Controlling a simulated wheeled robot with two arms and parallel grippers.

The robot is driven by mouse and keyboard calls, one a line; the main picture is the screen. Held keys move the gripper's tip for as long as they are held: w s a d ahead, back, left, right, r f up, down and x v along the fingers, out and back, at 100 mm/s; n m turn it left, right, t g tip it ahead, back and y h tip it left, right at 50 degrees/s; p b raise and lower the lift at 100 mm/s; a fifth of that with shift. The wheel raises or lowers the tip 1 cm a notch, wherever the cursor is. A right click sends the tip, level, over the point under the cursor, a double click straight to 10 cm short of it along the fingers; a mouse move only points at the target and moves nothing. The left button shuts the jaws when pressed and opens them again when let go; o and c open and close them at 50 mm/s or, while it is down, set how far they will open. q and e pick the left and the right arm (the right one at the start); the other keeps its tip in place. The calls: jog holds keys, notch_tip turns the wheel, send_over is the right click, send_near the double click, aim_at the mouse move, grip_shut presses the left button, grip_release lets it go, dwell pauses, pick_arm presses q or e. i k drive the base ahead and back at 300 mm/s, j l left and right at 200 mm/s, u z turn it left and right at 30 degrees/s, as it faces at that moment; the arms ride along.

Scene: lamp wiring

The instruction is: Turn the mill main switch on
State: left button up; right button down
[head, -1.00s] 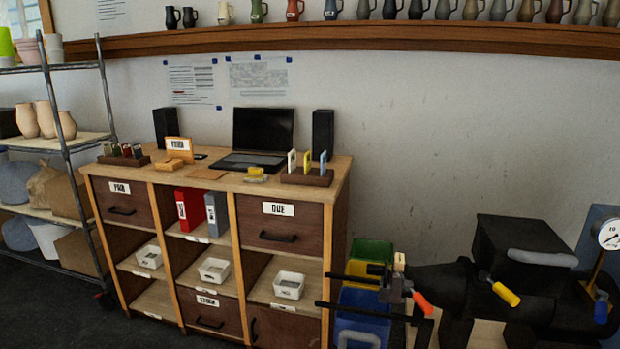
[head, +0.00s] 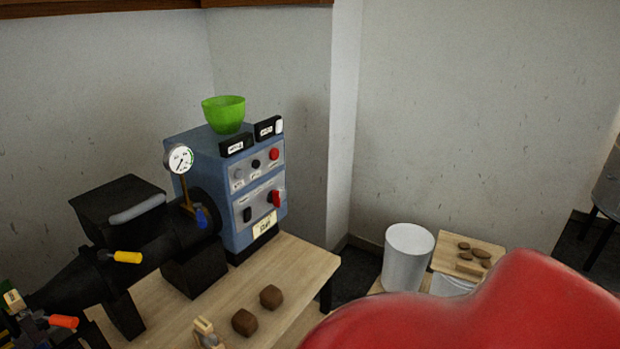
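The mill's blue control cabinet (head: 229,185) stands at the back of a wooden table in the head view. Its front has a red switch handle (head: 276,198) at the lower right, a black switch (head: 247,214) to its left, and a round red button (head: 274,154) above. Which way the red handle is set is too small to tell. The black mill body (head: 122,230) joins the cabinet on the left, with a yellow-handled lever (head: 127,257) and a dial gauge (head: 179,159). Neither of my grippers shows in the head view.
A green bowl (head: 224,113) sits on top of the cabinet. Brown lumps (head: 257,311) lie on the wooden table (head: 290,268). A white bin (head: 407,257) and a board with brown pieces (head: 468,251) stand to the right. A large red shape (head: 470,310) covers the lower right.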

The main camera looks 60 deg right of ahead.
aim_at(274, 196)
jog(key=z, duration=1.7)
jog(key=i+l+u, duration=0.35)
jog(key=i+l, duration=0.5)
jog(key=l, duration=0.1)
